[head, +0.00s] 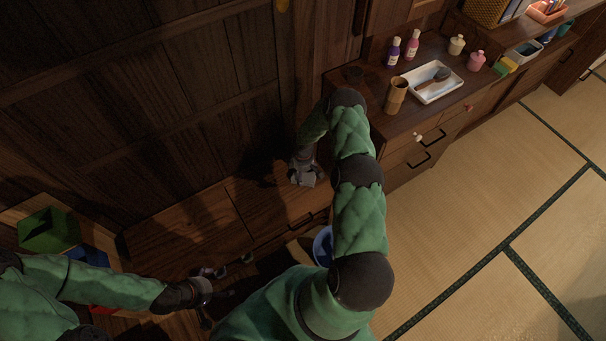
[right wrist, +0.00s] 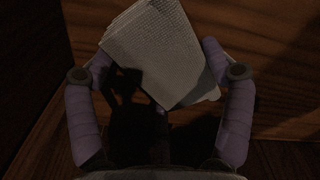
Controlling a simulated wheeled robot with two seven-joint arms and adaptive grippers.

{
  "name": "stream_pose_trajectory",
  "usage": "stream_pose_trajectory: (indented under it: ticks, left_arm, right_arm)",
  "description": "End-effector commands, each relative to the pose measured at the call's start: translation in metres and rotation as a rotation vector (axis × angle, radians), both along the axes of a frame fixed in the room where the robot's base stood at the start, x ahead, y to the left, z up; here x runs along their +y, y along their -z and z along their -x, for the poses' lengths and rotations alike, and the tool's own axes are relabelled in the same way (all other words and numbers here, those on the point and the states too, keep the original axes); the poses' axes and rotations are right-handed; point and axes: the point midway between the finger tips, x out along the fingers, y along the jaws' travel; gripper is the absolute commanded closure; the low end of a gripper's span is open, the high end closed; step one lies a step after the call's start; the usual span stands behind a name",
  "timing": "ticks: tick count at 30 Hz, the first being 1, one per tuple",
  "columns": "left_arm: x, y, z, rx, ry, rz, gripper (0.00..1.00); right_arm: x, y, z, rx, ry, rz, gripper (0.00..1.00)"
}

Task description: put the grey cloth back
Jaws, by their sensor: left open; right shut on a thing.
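The grey cloth (right wrist: 160,52) is a folded, layered pad with a woven texture. In the right wrist view it sits tilted between the two fingers of my right gripper (right wrist: 160,75), which is shut on it. In the head view my right gripper (head: 304,178) points down near the low wooden cabinet top, beside the dark wall panels. The cloth is hard to tell apart from the gripper there. I cannot tell whether the cloth touches the wood. My left gripper (head: 207,309) is open at the lower left, with dark surroundings and no object clearly in it.
The low wooden cabinet (head: 190,228) has bare room left of my right gripper. A taller drawer cabinet (head: 392,140) stands to its right, bearing a white tray (head: 421,92), bottles and a wooden cup (head: 396,94). A green box (head: 48,230) is at far left, a blue bucket (head: 322,245) below.

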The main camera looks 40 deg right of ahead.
Motion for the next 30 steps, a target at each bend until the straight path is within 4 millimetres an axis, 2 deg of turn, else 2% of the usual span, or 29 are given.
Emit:
stream_pose_trajectory:
  ticks: [8, 9, 10, 23, 26, 30]
  left_arm:
    - [0.0, -0.001, 0.0, -0.001, 0.0, 0.0, 0.0]
    - [0.0, -0.001, 0.0, -0.001, 0.0, 0.0, 0.0]
    - [0.0, -0.001, 0.0, -0.001, 0.0, 0.0, 0.0]
    - [0.0, -0.001, 0.0, -0.001, 0.0, 0.0, 0.0]
    - [0.0, -0.006, 0.0, 0.0, 0.0, 0.0, 0.0]
    - [0.0, -0.019, 0.0, 0.0, 0.0, 0.0, 0.0]
  right_arm:
    - [0.0, 0.002, 0.0, 0.0, 0.0, 0.0, 0.55]
    - [0.0, 0.002, 0.0, 0.0, 0.0, 0.0, 0.08]
    - [0.0, 0.002, 0.0, 0.0, 0.0, 0.0, 0.0]
    - [0.0, -0.001, 0.0, -0.001, 0.0, 0.001, 0.0]
    - [0.0, -0.011, -0.001, -0.002, 0.0, 0.001, 0.0]
    - [-0.001, -0.036, -0.001, -0.003, 0.0, 0.002, 0.0]
